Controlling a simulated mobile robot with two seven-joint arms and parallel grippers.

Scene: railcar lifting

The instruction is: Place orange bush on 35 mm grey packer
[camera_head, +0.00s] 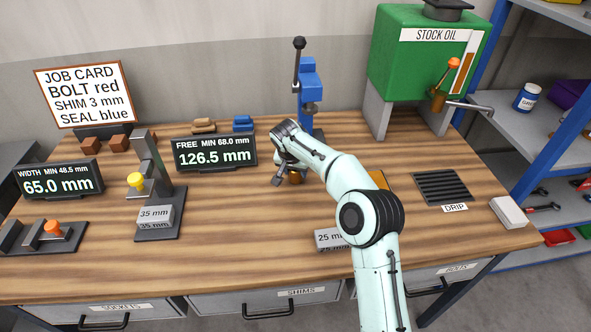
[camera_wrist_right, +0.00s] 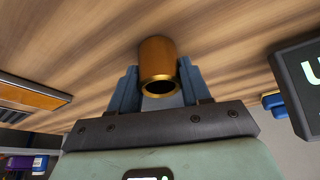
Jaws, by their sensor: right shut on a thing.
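The orange bush, a short hollow brass-coloured cylinder (camera_wrist_right: 158,58), is between the blue fingers of my right gripper (camera_wrist_right: 160,88) in the wrist view. In the head view the bush (camera_head: 296,179) shows only in part beside my right gripper (camera_head: 284,178), over the middle of the bench, right of the free-length display. I cannot tell its height above the wood. The grey 35 mm packer (camera_head: 156,214) sits on the dark base of the upright gauge at the left, well apart from the gripper. My left gripper is out of view.
The gauge post with a yellow knob (camera_head: 135,180) rises behind the packer. The free-length display (camera_head: 214,152) stands between it and my gripper. A blue press (camera_head: 307,95) stands behind. Bare wood lies front-centre.

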